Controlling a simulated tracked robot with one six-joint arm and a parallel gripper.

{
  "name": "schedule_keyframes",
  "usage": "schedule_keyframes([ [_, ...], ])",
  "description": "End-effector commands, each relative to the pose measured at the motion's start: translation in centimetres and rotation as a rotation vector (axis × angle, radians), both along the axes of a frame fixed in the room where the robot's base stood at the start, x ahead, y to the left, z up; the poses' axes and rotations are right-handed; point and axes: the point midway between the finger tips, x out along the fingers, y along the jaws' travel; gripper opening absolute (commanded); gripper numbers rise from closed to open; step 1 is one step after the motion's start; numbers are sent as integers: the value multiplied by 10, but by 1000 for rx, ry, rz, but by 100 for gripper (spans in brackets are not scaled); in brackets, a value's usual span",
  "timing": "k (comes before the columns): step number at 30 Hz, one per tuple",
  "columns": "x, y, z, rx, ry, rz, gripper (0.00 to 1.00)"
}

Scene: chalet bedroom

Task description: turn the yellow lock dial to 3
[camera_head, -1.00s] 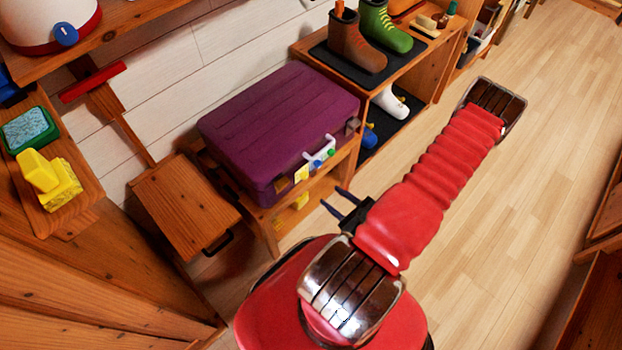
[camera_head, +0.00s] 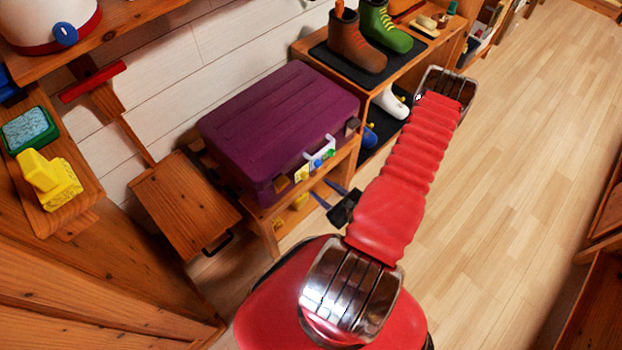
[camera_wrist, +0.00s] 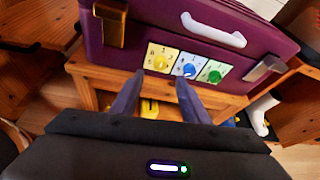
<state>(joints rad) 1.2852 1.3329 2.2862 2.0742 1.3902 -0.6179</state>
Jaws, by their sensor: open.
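The purple suitcase (camera_head: 275,120) lies on a wooden shelf unit, its front with the white handle (camera_wrist: 214,30) facing my gripper. Below the handle, in the wrist view, sit three lock dials on pale plates: the yellow lock dial (camera_wrist: 161,62) at left, the blue dial (camera_wrist: 189,70) in the middle and the green dial (camera_wrist: 214,76) at right. The number the yellow dial points to is too small to read. My gripper (camera_wrist: 156,88) is open, its two dark fingers apart and empty, just in front of and below the dials. It also shows in the head view (camera_head: 334,195).
Metal latches (camera_wrist: 110,22) flank the dials on the suitcase front. A yellow object (camera_wrist: 149,107) is on the lower shelf, beneath the fingers. A boot shelf (camera_head: 410,60) stands right of the suitcase. The floor (camera_head: 480,240) at right is clear.

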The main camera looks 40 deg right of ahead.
Motion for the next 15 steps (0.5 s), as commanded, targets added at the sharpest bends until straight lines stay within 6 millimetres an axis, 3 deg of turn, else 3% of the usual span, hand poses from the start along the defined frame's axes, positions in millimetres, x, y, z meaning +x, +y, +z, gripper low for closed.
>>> schedule_keyframes([
  [15,46,-3,-19,-2,0,4,41],
])
